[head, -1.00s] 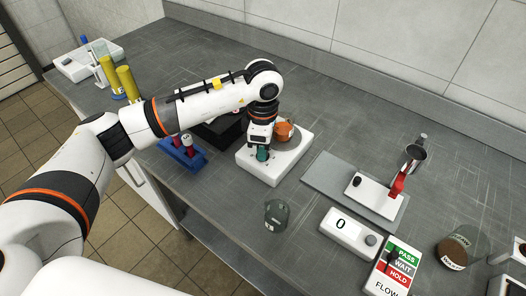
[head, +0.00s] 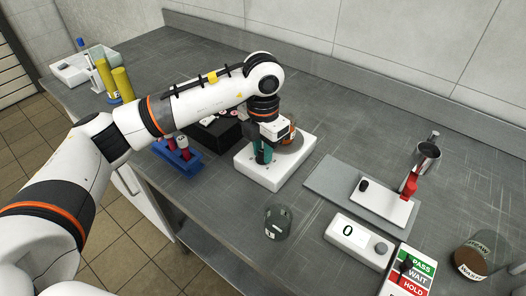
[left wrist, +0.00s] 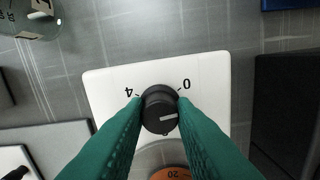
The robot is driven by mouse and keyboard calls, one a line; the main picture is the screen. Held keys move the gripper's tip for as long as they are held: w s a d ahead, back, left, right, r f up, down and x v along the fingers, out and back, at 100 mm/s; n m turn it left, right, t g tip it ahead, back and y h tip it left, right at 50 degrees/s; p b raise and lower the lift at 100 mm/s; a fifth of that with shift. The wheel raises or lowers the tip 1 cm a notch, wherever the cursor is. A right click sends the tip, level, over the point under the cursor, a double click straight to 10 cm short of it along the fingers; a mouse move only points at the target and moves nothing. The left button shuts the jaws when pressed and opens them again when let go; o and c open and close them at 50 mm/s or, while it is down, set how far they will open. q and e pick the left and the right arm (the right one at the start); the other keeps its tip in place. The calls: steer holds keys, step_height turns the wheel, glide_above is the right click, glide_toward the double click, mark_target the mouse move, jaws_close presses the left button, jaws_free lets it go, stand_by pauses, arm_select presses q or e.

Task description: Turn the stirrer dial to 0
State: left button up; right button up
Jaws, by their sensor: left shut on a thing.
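The stirrer (head: 262,178) is a white box with a round grey plate, standing mid-bench; it also shows in the left wrist view (left wrist: 105,88). The printed 0 (left wrist: 186,84) is up and right of the dial, the printed 4 (left wrist: 129,91) up and left. My left gripper (head: 263,156) points down at the stirrer, its teal fingers (left wrist: 161,105) shut on the dial from both sides. In the head view the gripper hides the dial. My right gripper is not in view.
An orange vessel (head: 292,138) stands on the stirrer plate, behind the gripper. A blue rack (head: 178,158) and a black box (head: 215,132) are to the left. A glass beaker (head: 278,222) stands in front.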

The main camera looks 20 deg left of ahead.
arm_select(q)
steer(key=shift+n+b, duration=0.55)
steer(key=shift+n, duration=1.65)
steer(key=o, duration=1)
steer(key=shift+r, duration=0.1)
step_height(320, 180, up, 12)
steer(key=shift+f+b, duration=0.1)
steer(key=shift+b, duration=0.2)
